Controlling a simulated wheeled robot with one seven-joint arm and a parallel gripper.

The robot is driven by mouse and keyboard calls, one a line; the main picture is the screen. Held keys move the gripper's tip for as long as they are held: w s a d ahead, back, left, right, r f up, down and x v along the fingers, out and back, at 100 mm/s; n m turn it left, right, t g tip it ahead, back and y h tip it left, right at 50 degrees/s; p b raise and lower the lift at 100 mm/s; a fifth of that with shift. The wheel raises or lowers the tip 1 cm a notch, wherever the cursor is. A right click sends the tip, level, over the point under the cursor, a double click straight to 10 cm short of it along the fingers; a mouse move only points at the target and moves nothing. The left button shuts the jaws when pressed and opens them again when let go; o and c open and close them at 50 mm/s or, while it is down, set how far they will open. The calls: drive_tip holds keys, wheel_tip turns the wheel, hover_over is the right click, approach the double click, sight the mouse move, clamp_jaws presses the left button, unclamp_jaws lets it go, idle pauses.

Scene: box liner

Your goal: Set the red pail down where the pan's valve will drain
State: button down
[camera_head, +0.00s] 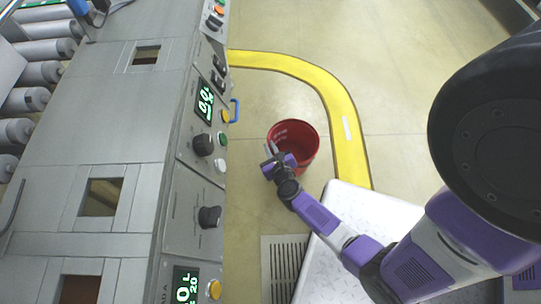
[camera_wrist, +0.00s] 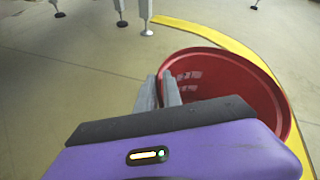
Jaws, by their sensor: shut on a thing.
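The red pail (camera_head: 309,158) is in the middle of the head view, beside the machine and just inside the curve of the yellow floor line. My gripper (camera_head: 272,160) is at the pail's left rim, shut on it. In the wrist view the two grey fingers of my gripper (camera_wrist: 159,92) pinch the near left rim of the pail (camera_wrist: 245,85). The pail is tilted in the wrist view, and its inside looks empty. I cannot tell whether its base touches the floor. The pan and its valve cannot be made out in either view.
The grey machine (camera_head: 115,180) with knobs and displays fills the left. A blue handle (camera_head: 235,110) sticks out from it. A floor grate (camera_head: 283,262) and a white-topped table (camera_head: 352,228) lie nearer. Metal legs with feet (camera_wrist: 146,20) stand beyond the pail. Floor between machine and pail is clear.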

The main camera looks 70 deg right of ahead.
wheel_tip(320, 180, down, 4)
drive_tip(key=b, duration=0.3)
drive_tip(key=c, duration=1.5)
unclamp_jaws()
drive_tip(key=shift+f, duration=0.1)
